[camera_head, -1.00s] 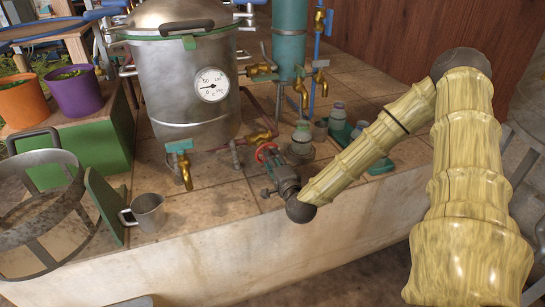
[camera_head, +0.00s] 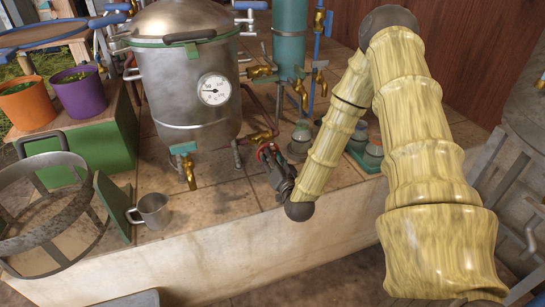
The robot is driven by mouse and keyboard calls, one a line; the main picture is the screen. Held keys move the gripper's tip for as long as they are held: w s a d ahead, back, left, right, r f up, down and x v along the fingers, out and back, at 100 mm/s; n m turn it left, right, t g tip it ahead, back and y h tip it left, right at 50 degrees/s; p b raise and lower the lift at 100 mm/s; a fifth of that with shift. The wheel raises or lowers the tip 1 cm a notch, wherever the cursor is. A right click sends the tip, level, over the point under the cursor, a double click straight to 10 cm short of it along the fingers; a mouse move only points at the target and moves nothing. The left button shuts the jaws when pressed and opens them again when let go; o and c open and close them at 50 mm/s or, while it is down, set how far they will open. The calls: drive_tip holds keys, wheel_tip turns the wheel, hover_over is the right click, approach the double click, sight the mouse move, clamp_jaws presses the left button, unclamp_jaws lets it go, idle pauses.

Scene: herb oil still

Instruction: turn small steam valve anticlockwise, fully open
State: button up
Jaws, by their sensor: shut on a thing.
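The small steam valve has a red handwheel (camera_head: 267,151) at the end of a brass fitting on a pipe, to the right of the steel still pot (camera_head: 185,85). My gripper (camera_head: 272,163) is at the red wheel, shut on it. The fingers and arm hide part of the wheel, so its turned position cannot be read. The pot carries a round white pressure gauge (camera_head: 214,89); its scale is too small to read surely.
A grey metal mug (camera_head: 152,211) stands near the counter's front edge. Bottles (camera_head: 301,136) stand close behind my arm. Tiled counter between mug and valve is clear.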

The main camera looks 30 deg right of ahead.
drive_tip(key=n+p, duration=0.1)
drive_tip(key=n, duration=0.4)
drive_tip(key=shift+a+n+p, duration=0.15)
drive_tip(key=shift+n+p, duration=0.2)
drive_tip(key=shift+n, duration=0.05)
drive_tip(key=n+p, duration=0.1)
drive_tip(key=n, duration=0.4)
drive_tip(key=shift+a, duration=0.1)
drive_tip(key=n, duration=0.6)
drive_tip(key=shift+a+f+n, duration=0.1)
drive_tip(key=shift+f+n, duration=0.05)
drive_tip(key=shift+n, duration=2.35)
drive_tip(key=o, duration=1)
